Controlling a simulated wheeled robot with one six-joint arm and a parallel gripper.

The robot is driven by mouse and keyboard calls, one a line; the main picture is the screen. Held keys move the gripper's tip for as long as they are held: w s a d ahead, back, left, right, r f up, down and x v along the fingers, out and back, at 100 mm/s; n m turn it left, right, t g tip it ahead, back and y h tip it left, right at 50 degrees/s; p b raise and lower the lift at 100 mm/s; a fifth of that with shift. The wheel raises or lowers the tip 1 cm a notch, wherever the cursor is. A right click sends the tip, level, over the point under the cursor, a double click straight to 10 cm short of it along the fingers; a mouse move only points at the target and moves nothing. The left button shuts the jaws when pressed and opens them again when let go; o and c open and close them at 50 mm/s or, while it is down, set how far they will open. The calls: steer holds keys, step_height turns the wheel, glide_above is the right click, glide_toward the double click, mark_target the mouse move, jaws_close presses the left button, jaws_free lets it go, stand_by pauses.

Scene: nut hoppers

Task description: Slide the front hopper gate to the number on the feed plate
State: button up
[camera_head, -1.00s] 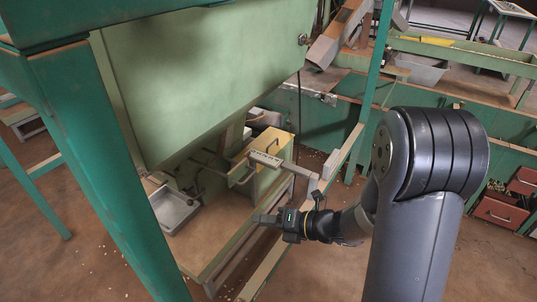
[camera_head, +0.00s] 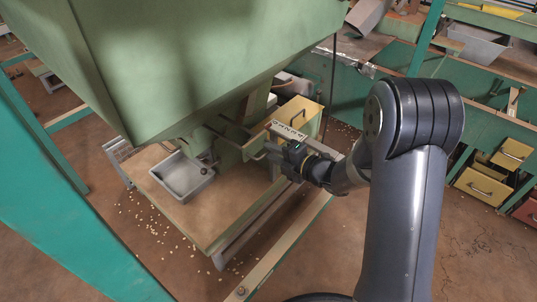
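The front hopper (camera_head: 190,60) is a large green funnel at the upper left. Under its outlet is the green gate mechanism, with a small dark knob (camera_head: 204,169) and a rod. A pale plate with dark marks (camera_head: 288,131), possibly the feed plate, sits at the mechanism's right end; its marks are too small to read. My gripper (camera_head: 278,153) is beside and just below this plate, at the bar end. The fingers are small and partly merged with the mechanism, so I cannot tell whether they touch it or are open or shut.
A grey metal tray (camera_head: 184,178) sits on the brown platform (camera_head: 205,222) under the hopper. A green rail (camera_head: 285,245) runs along the platform's front right. Nuts lie scattered on the floor (camera_head: 165,245).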

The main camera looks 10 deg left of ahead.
steer(key=shift+x, duration=1.1)
jaws_close()
